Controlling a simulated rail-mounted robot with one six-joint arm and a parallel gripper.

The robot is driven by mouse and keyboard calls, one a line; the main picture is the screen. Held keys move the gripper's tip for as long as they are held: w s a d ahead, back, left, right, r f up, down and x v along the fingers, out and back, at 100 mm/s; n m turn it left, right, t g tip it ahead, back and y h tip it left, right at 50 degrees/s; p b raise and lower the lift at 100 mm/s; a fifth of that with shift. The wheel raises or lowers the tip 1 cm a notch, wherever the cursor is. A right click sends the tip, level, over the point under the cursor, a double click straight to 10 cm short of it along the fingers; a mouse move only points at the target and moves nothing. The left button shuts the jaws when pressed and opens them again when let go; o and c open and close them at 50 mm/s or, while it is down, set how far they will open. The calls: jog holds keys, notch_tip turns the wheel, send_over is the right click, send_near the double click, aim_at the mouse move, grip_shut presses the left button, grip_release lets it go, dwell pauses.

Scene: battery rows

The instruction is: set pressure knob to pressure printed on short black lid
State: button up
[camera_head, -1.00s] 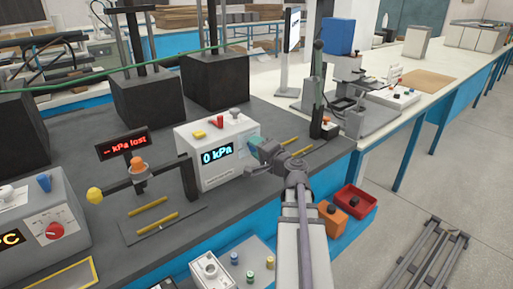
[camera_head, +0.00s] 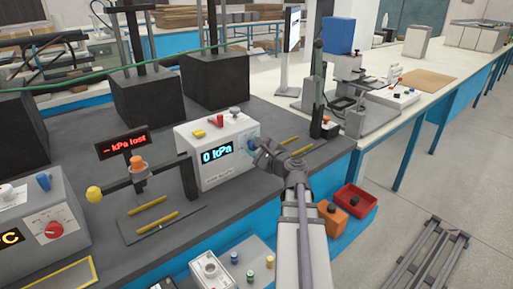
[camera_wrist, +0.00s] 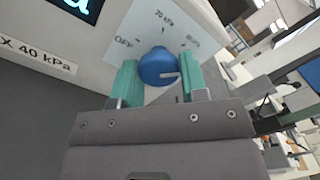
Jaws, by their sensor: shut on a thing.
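The blue pressure knob (camera_wrist: 158,68) sits on a light panel marked OFF, 20 kPa and a third label too oblique to read surely. My gripper (camera_wrist: 158,62) has its two green fingers on either side of the knob and is shut on it. The knob's pale pointer slot faces right in the wrist view. In the head view the knob is on the right of the white pressure box (camera_head: 205,178), partly hidden by my gripper (camera_head: 257,149).
Small cylinders with coloured lids (camera_head: 250,276) stand on a low tray at the front. An orange bin (camera_head: 328,226) and a red bin (camera_head: 345,208) are right of my arm. Yellow rods lie on the dark bench.

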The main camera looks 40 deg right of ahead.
jog(key=m, duration=0.9)
jog(key=shift+a+m, duration=0.15)
jog(key=shift+m, duration=0.15)
dwell(0.4)
jog(key=o, duration=0.9)
jog(key=shift+s, duration=0.1)
